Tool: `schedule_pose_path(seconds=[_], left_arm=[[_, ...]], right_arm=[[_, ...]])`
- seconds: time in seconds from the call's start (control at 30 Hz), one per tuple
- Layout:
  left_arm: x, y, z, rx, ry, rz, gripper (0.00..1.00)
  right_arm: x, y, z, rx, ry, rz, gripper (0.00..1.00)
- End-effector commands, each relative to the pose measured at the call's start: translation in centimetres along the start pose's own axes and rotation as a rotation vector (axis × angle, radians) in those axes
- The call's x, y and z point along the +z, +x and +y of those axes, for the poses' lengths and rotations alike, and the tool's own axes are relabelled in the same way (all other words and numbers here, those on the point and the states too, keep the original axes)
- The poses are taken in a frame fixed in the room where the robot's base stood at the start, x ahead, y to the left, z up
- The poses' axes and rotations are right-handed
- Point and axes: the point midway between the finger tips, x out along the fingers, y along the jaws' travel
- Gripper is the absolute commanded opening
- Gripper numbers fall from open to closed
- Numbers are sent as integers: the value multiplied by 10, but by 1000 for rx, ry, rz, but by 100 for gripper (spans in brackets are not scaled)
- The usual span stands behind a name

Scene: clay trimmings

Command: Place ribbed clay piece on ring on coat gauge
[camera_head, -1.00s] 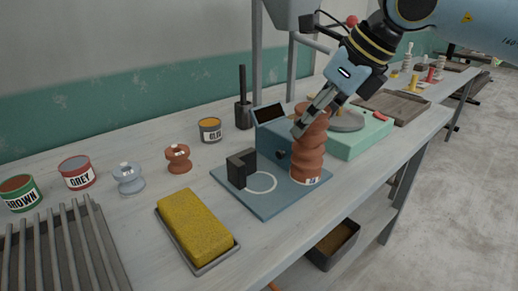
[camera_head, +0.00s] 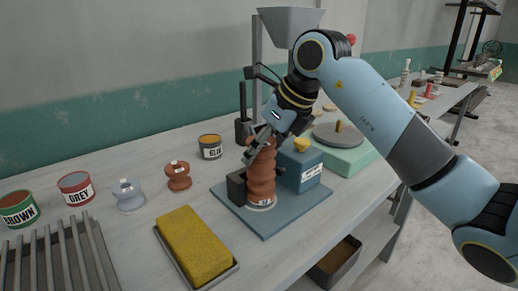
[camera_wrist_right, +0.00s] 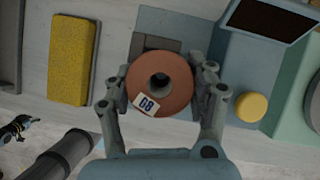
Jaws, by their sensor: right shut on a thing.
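The ribbed clay piece (camera_head: 262,180) is a tall reddish-brown column, upright over the ring on the coat gauge's blue base plate (camera_head: 300,216). A pale edge of the ring (camera_head: 270,207) shows at its foot; I cannot tell whether the base touches the plate. My right gripper (camera_head: 258,145) is shut on the piece's upper part. In the right wrist view the piece (camera_wrist_right: 177,72) appears end-on, with a hole and a "08" label, between the fingers (camera_wrist_right: 162,88). The gauge's dark block (camera_head: 236,188) stands close at its left.
The gauge's blue box (camera_head: 299,170) with a yellow knob (camera_head: 302,145) stands right of the piece. A yellow sponge (camera_head: 193,243) lies in a tray at front left. Small clay spools (camera_head: 178,176) and glaze tins (camera_head: 76,188) stand further left. A green unit (camera_head: 346,158) is behind right.

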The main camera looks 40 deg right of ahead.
Motion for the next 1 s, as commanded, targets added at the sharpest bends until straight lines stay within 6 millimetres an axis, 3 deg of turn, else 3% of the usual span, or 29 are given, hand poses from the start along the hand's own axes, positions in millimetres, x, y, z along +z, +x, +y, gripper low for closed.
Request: schedule_pose_path(seconds=[0.47,0.5,0.67,1.0], left_arm=[[1,3,0,0,0,-1,40],[1,2,0,0,0,-1,40],[1,2,0,0,0,-1,40],[0,-2,-1,-1,0,-1,40]], right_arm=[[0,11,0,-2,-2,-2,0],[0,11,0,-1,-1,1,61],[0,10,0,-1,-1,1,80],[3,6,0,-2,-1,0,80]])
